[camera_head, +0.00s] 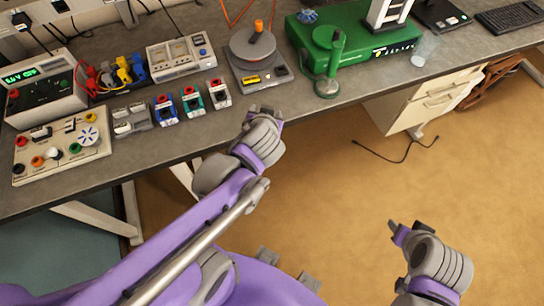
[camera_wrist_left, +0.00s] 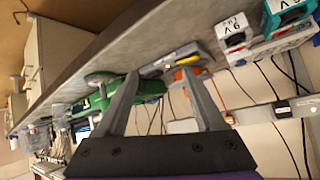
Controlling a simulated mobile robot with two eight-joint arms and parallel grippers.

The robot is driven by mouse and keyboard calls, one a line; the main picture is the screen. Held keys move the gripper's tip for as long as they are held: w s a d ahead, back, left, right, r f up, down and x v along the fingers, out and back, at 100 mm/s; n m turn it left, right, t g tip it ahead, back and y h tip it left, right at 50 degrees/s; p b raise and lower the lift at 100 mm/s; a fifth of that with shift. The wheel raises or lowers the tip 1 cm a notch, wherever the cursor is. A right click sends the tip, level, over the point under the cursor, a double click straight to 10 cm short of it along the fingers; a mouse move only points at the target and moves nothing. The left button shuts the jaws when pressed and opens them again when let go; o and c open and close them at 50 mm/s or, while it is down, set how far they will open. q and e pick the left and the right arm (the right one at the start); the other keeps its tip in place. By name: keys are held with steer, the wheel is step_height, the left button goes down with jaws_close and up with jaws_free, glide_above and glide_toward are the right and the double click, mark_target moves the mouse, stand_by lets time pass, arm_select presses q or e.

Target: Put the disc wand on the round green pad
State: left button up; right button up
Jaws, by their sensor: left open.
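A grey disc with an upright orange-topped handle, apparently the disc wand (camera_head: 257,36), stands on a grey square device on the bench. Its orange part also seems to show in the left wrist view (camera_wrist_left: 187,74). I cannot tell whether handle and base are one piece. My left gripper (camera_head: 265,111) is open and empty, near the bench's front edge, apart from both. My right gripper (camera_head: 395,229) is over the floor; its jaws are unclear.
Bare bench (camera_head: 290,95) shows between square device and pad.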

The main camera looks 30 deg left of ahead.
arm_select(q)
steer(key=s+d+f+m+g+h, duration=0.3)
steer(key=s+d+f+h, duration=0.1)
steer(key=s+d, duration=0.3)
steer(key=shift+s+d+h, duration=0.2)
steer(key=shift+s+h, duration=0.3)
steer(key=shift+s, duration=0.65)
